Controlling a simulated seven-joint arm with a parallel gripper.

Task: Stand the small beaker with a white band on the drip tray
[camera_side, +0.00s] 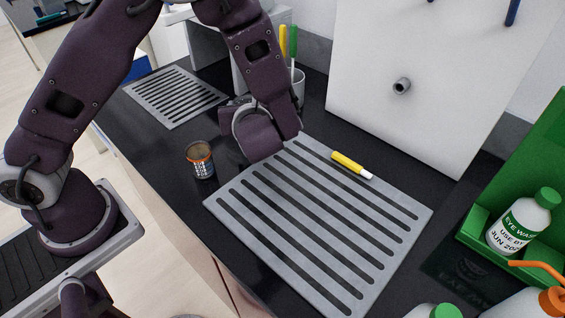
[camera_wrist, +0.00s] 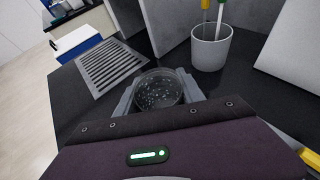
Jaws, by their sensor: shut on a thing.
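My gripper (camera_wrist: 158,94) is shut on a small round glass beaker (camera_wrist: 160,88), seen from above with its open rim up in the wrist view. Its side is hidden, so I cannot see a white band. In the side view my wrist hides the beaker, above the counter near the back-left edge of a large grey slotted tray (camera_side: 311,221). A smaller slotted tray (camera_side: 202,99) lies farther back left; it also shows in the wrist view (camera_wrist: 112,66). I cannot tell which one is the drip tray.
A yellow marker (camera_side: 352,165) lies on that tray's back edge. A green rack holds an eye wash bottle (camera_side: 520,222) at right.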

